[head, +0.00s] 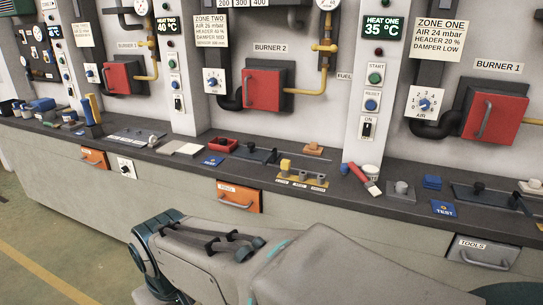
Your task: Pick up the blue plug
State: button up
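I cannot tell for sure which thing is the blue plug. A small blue block (432,182) stands on the dark counter (300,198) at the right, behind a flat blue card marked TEST (443,208). Other blue pieces (43,105) lie at the far left of the counter, too small to make out. My arm fills the bottom middle of the head view, in front of the cabinets. My gripper is not in view.
Red burner doors (263,88) and pipes line the wall behind the counter. A red tray (223,145), a yellow rack with grey pieces (302,180) and a red-and-white brush-like thing (364,179) crowd the counter. Orange drawers (238,196) sit below. Floor shows at lower left.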

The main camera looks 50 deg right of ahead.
aim_at(344, 170)
jog(key=z, duration=0.5)
jog(key=i, duration=1.1)
jog(key=z, duration=1.55)
jog(key=i, duration=0.6)
jog(key=z, duration=0.6)
